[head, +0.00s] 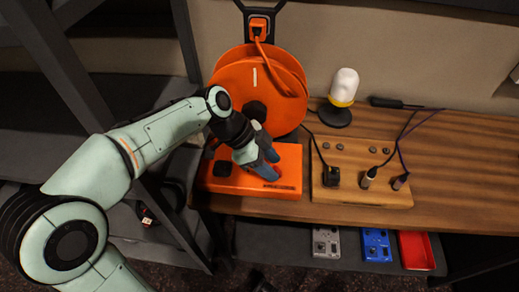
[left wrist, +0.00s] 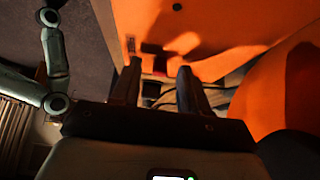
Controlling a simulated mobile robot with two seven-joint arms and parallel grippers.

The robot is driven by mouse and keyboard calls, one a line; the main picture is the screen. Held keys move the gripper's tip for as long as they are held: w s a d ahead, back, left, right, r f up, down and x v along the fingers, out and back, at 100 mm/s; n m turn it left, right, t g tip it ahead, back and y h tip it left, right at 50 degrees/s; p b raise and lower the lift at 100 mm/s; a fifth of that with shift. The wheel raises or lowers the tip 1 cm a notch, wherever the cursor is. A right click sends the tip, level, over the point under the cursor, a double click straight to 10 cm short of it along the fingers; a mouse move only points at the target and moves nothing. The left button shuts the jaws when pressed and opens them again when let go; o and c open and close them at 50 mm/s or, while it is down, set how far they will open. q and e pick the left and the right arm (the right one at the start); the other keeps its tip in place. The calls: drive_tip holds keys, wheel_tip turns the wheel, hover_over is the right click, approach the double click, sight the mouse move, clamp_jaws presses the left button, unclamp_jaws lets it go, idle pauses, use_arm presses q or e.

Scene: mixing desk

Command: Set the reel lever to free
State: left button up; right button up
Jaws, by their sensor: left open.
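The orange cable reel (head: 228,80) stands on the left of the desk, with its orange base (head: 240,187) in front of the drum. A small black part (head: 222,168) sits on the left of the base; I cannot tell whether it is the lever. My left gripper (head: 272,165) is over the right part of the base. In the left wrist view its two fingers (left wrist: 158,80) are apart, with a dark slot-like patch with some red (left wrist: 154,62) on the orange surface beyond them. I cannot make out the lever's setting. My right gripper is not in view.
A wooden panel (head: 400,192) with knobs, plugs and cables sits right of the base. A white-topped lamp (head: 343,88) stands behind it. A red tray (head: 416,250) and a blue box (head: 376,245) are below the desk edge. The desk's right side is clear.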

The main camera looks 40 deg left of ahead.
use_arm(q)
drive_tip(key=p+v, duration=0.2)
drive_tip(key=v, duration=1.1)
drive_tip(key=shift+f, duration=0.1)
